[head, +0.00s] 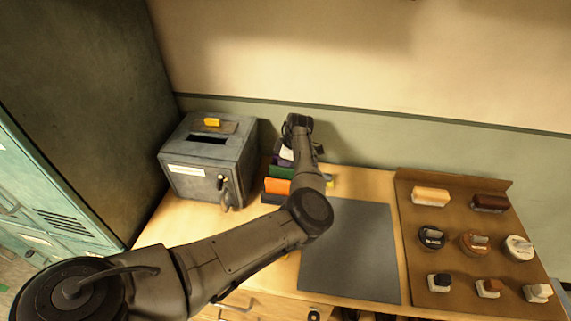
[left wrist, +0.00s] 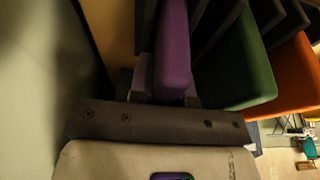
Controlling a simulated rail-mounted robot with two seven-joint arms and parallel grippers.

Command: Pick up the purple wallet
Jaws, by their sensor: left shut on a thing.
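The purple wallet (left wrist: 174,48) stands on edge between the fingers of my left gripper (left wrist: 168,88) in the left wrist view. The gripper is shut on it. In the head view a little of the purple wallet (head: 280,161) shows at the back of a row of coloured wallets; my left arm and wrist cover much of that row. The fingertips are hidden in the head view. I cannot tell whether the wallet is clear of its rack. My right gripper is not in view.
A green wallet (left wrist: 244,65) and an orange wallet (left wrist: 295,75) stand beside it, with dark dividers between. A grey slotted box (head: 212,160) is left of the row. A grey mat (head: 350,255) lies clear. A brown board (head: 460,245) holding several items is at right.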

